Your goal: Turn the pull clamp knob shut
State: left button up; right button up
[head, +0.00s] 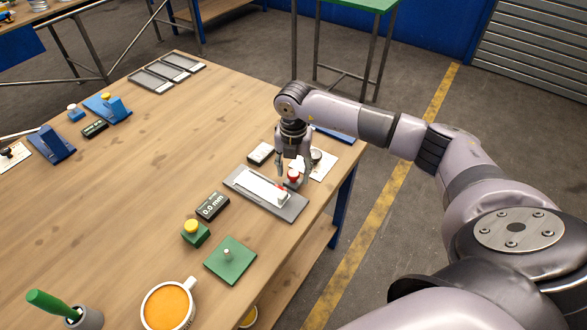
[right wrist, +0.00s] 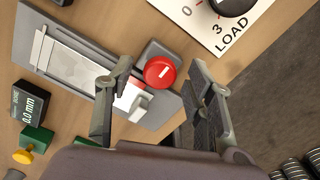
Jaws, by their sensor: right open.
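A round red knob with a white mark (right wrist: 160,72) sits on a grey block at the edge of a grey fixture plate (right wrist: 165,112); I take it to be the pull clamp knob. In the head view the red knob (head: 293,177) is near the table's right edge, below my right gripper (head: 294,168). My right gripper is open, pointing down, with one finger on either side of the knob in the right wrist view (right wrist: 160,78). I cannot tell whether a finger touches it. A pale strip (head: 262,190) lies along the fixture. My left gripper is not in view.
A white LOAD plate with a dark dial (head: 316,155) lies just beyond the knob. A display reading 0.0 mm (head: 212,206), a green block with yellow button (head: 195,235), a green plate (head: 230,261) and an orange-filled mug (head: 168,306) stand nearer. The table's middle is clear.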

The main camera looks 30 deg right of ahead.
aim_at(293, 173)
notch_tip(293, 173, up, 12)
dwell(0.6)
